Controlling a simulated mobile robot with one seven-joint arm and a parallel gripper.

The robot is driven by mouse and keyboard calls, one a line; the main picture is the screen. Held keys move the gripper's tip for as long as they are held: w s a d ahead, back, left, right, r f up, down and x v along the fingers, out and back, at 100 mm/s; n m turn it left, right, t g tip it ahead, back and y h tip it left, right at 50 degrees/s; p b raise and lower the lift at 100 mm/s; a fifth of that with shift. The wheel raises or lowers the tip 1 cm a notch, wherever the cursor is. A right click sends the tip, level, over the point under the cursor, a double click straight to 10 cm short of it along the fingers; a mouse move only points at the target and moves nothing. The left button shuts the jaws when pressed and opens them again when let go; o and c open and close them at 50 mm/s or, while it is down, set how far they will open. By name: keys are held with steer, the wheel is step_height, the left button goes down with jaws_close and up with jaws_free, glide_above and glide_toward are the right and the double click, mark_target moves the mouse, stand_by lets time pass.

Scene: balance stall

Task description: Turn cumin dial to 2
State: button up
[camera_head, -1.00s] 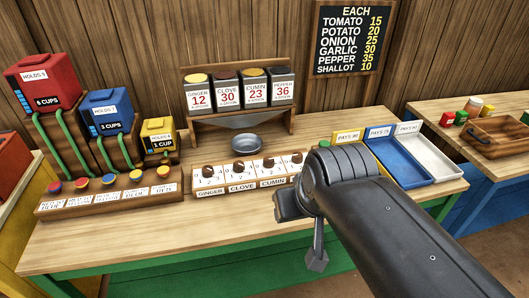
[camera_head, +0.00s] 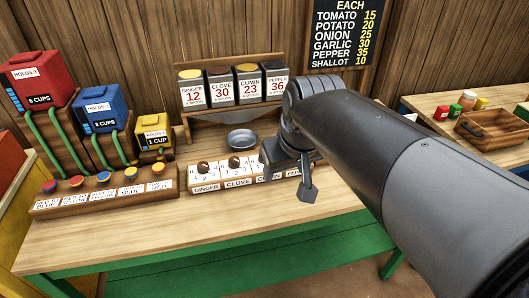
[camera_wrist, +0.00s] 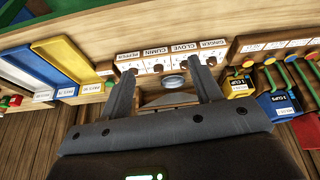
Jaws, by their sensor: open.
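The spice dial panel (camera_head: 196,190) stands on the wooden counter, with dark knobs above labels for ginger, clove, cumin and pepper. In the head view my gripper (camera_head: 289,172) is over the panel's right part and hides the cumin knob; part of the cumin label (camera_head: 267,179) shows. In the wrist view, upside down, the cumin dial (camera_wrist: 158,67) appears between the two spread fingers of my gripper (camera_wrist: 163,68), beside the metal bowl. The fingers are open and empty. I cannot read the number the cumin knob points to.
A metal bowl (camera_head: 242,139) sits behind the panel, under the spice rack (camera_head: 222,132) with its jars. A button panel (camera_head: 60,209) and red, blue and yellow cup dispensers stand at left. Blue, yellow and white trays show in the wrist view (camera_wrist: 52,62).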

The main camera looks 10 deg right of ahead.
steer(key=w+d+n+g, duration=0.2)
steer(key=w, duration=1.4)
steer(key=w+d+f+n+g, duration=0.2)
steer(key=w+f+n+g, duration=0.15)
steer(key=w+f, duration=1.05)
steer(key=shift+t, duration=0.35)
steer(key=f, duration=0.5)
steer(key=w+f, duration=0.1)
steer(key=f, duration=0.2)
steer(key=shift+a, duration=0.4)
steer(key=shift+c, duration=0.4)
steer(key=shift+y, duration=0.3)
steer(key=c, duration=0.9)
